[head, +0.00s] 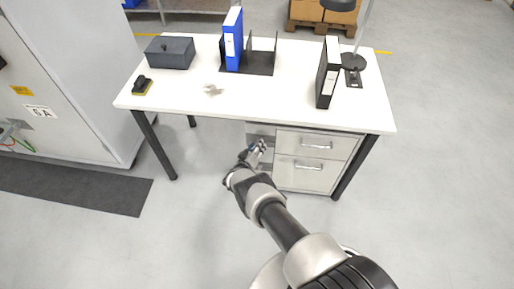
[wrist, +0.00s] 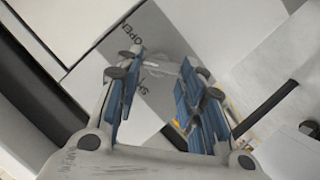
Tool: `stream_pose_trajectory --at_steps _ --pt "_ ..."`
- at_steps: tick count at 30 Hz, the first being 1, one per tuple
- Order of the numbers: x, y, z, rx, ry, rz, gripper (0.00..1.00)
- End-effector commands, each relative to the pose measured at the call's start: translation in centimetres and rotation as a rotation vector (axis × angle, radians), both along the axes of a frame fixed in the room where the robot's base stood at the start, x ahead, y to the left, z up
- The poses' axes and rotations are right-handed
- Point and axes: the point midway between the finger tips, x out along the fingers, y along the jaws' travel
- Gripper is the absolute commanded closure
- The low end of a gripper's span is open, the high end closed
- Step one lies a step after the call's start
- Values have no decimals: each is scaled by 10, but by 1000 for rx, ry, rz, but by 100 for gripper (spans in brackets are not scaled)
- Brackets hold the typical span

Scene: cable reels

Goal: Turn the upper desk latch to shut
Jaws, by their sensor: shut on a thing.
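The upper desk latch (wrist: 156,67) is a small pale metal handle, seen in the wrist view between my fingers and partly hidden by them. It sits on a grey plate (wrist: 165,38) marked "OPEN"; a second word starting with "S" is partly covered by the left finger. My gripper (wrist: 160,74) has blue-padded fingers on either side of the latch and is shut on it. In the head view my gripper (head: 260,145) is at the grey panel left of the drawers, below the desktop, and hides the latch. The latch's exact angle cannot be told.
The white desk (head: 190,98) overhangs my gripper. Two drawers (head: 313,160) with handles are to its right. On the desk are a blue binder (head: 233,40), a black binder (head: 328,72), a dark box (head: 170,52) and a lamp. The floor left of the drawers is clear.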

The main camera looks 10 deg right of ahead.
Motion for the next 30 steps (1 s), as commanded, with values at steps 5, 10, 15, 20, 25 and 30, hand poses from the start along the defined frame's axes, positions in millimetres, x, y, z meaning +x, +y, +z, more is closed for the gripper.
stream_pose_trajectory --at_steps 5,10,15,20,25,30 --pt "0 0 0 -13 4 1 88" --pt "0 0 0 -14 4 1 88" --pt "0 0 0 -13 4 1 61" --pt "0 0 0 -13 4 1 50" --pt "0 0 0 -13 4 1 44" --pt "0 0 0 -13 5 0 44"
